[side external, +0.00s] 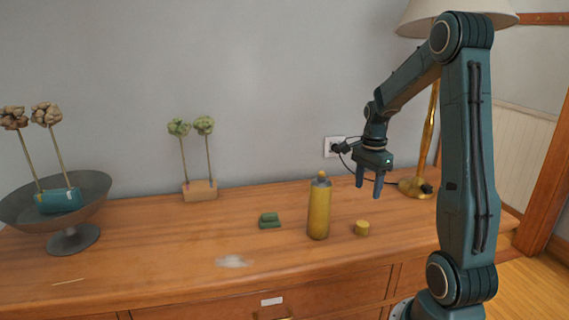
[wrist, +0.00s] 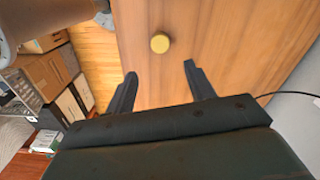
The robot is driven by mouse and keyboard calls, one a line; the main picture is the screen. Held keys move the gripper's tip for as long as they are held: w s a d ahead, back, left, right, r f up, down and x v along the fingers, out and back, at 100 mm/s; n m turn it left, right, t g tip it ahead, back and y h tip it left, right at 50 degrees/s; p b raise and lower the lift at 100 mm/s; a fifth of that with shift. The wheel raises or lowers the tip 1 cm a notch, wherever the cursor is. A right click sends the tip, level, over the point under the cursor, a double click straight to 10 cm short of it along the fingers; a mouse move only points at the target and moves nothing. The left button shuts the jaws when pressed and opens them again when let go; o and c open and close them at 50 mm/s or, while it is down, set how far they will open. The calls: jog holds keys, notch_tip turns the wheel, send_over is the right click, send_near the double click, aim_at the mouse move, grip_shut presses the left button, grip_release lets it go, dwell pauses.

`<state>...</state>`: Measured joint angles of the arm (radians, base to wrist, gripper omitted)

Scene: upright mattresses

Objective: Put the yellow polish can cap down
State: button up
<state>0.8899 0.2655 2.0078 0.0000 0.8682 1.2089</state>
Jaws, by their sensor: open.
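The small round yellow polish can cap (side external: 362,228) lies on the wooden dresser top, just right of the tall yellow polish can (side external: 319,208), apart from it. The can stands upright with a grey shoulder and a small yellow nozzle showing. My gripper (side external: 369,192) points down above the dresser, a little above and behind the cap. The cap (wrist: 160,43) also shows in the wrist view, beyond my gripper (wrist: 160,72). The two fingers are spread with nothing between them.
A small green block (side external: 270,220) lies left of the can. A wooden holder (side external: 200,190) with two flower stems stands at the back, and a dark bowl (side external: 95,188) at far left. The lamp's brass base (side external: 414,187) stands right. A pale smudge (side external: 232,261) marks the front; the middle is clear.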

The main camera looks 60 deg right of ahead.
dwell(0.5)
jog(key=w+a+r+n+t, duration=0.1)
jog(key=w+a+r+n, duration=0.2)
jog(key=a+r+n, duration=0.45)
jog(key=s+a+r+n+t, duration=0.2)
jog(key=s+a+n, duration=0.2)
jog(key=a+n, duration=0.4)
jog(key=s+a+r+n+t, duration=0.2)
jog(key=s+a+n, duration=0.3)
jog(key=a, duration=0.9)
jog(key=n, duration=0.3)
jog(key=shift+r+t, duration=0.15)
jog(key=shift+t, duration=0.15)
jog(key=shift+a+n, duration=0.1)
jog(key=shift+n, duration=0.15)
